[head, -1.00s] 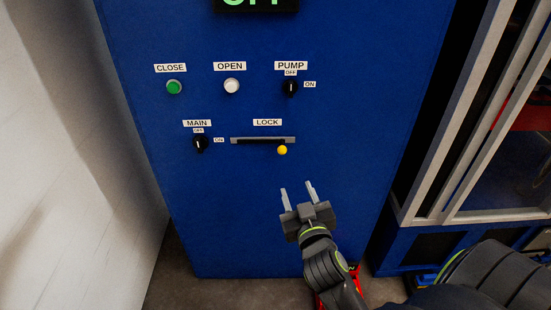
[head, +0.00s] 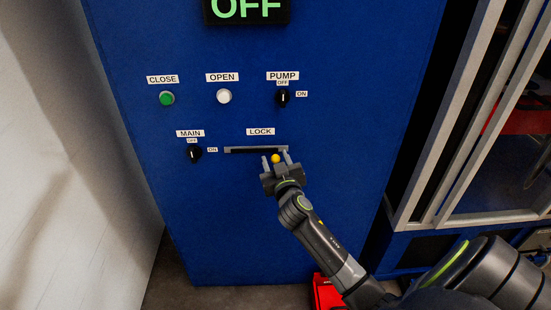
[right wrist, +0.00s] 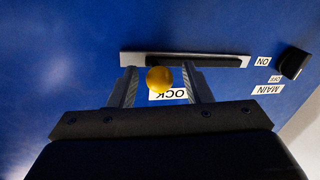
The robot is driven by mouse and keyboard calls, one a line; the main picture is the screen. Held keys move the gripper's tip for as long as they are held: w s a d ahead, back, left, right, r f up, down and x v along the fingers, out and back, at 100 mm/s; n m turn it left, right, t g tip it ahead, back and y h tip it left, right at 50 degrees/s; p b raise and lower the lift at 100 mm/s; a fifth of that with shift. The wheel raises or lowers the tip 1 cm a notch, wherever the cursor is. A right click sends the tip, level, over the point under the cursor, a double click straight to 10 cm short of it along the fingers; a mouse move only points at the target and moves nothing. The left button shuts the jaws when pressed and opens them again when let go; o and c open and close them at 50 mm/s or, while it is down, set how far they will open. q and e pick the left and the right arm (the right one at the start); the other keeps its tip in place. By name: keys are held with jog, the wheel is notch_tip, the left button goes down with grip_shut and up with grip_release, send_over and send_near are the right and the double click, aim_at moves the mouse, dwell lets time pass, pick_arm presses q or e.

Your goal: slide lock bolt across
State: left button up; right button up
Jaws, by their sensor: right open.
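The lock bolt is a slotted grey bar (head: 240,150) under the LOCK label on the blue cabinet, with a yellow knob (head: 276,159) near its right end. My right gripper (head: 275,160) is open, with one finger on each side of the knob. In the right wrist view the yellow knob (right wrist: 159,79) sits between the two spread fingers, with a gap to each. The slot (right wrist: 190,60) runs past the fingertips in that view. My left gripper is not in view.
The MAIN switch (head: 195,154) is left of the slot. The PUMP switch (head: 283,97), white OPEN button (head: 224,97) and green CLOSE button (head: 167,98) are above. A display (head: 246,9) reads OFF. A framed glass enclosure (head: 450,130) stands at right.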

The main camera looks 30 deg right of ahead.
aim_at(255, 147)
jog(key=shift+w+d, duration=0.15)
jog(key=shift+w, duration=0.2)
jog(key=shift+c, duration=0.3)
grip_shut()
jog(key=shift+w+a+f, duration=0.1)
jog(key=shift+w+a, duration=0.05)
jog(key=shift+a, duration=0.15)
jog(key=w+a+b, duration=0.1)
jog(key=a, duration=0.1)
jog(key=w+a, duration=0.1)
jog(key=shift+w+a+b, duration=0.15)
jog(key=shift+a+b, duration=0.2)
jog(key=shift+o, duration=0.3)
grip_release()
